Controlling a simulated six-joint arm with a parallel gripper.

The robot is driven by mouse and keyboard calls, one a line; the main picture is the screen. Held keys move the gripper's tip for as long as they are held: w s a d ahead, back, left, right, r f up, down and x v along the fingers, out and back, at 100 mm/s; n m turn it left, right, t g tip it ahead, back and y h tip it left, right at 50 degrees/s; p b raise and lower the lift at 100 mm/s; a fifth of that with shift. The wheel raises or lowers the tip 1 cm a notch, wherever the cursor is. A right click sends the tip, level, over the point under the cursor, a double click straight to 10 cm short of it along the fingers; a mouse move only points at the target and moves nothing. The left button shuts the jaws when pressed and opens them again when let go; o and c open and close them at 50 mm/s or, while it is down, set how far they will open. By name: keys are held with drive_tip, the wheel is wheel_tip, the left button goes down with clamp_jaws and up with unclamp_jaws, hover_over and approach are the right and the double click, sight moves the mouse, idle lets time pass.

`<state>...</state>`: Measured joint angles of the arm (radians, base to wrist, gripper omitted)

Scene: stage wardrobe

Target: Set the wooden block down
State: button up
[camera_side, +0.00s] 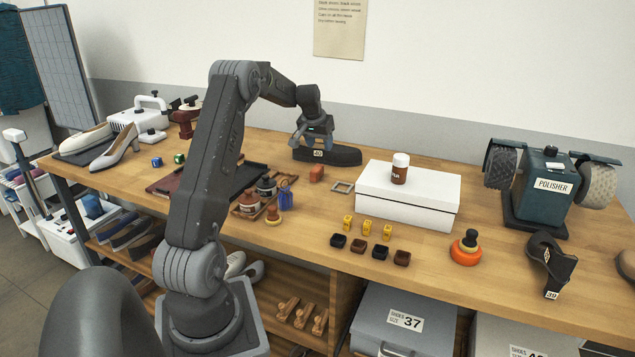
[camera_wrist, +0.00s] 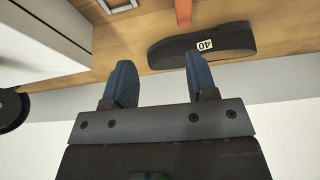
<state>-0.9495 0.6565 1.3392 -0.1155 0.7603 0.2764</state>
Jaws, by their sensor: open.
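A small reddish-brown block (camera_side: 316,173), which I take for the wooden block, rests on the wooden bench in front of a black shoe form (camera_side: 345,156) tagged 40. In the wrist view the block (camera_wrist: 184,12) is cut off by the top edge, just beyond the shoe form (camera_wrist: 205,46). My gripper (camera_side: 312,138) is above the shoe form, behind the block and apart from it. In the wrist view its two blue fingers (camera_wrist: 160,75) stand wide apart with nothing between them.
A white box (camera_side: 408,195) with a brown bottle (camera_side: 400,168) on it stands to the right of a grey square frame (camera_side: 342,187). A wooden tray with jars (camera_side: 262,193) is at the left. A polisher (camera_side: 545,185) stands far right. The bench (camera_side: 440,155) behind the box is clear.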

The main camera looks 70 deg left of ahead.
drive_tip(key=d+r+m, duration=0.1)
drive_tip(key=d+r, duration=0.3)
drive_tip(key=d, duration=0.6)
drive_tip(key=d+r+m+t+h, duration=0.15)
drive_tip(key=d+r, duration=0.25)
drive_tip(key=d, duration=0.6)
drive_tip(key=d+r+m, duration=0.2)
drive_tip(key=d+r, duration=0.2)
drive_tip(key=d, duration=0.5)
drive_tip(key=s+d+f+m+h, duration=0.1)
drive_tip(key=s+d+m, duration=0.3)
drive_tip(key=s+d, duration=1.5)
drive_tip(key=shift+d+f+t+h, duration=0.35)
drive_tip(key=shift+d+f, duration=0.2)
drive_tip(key=shift+f, duration=0.15)
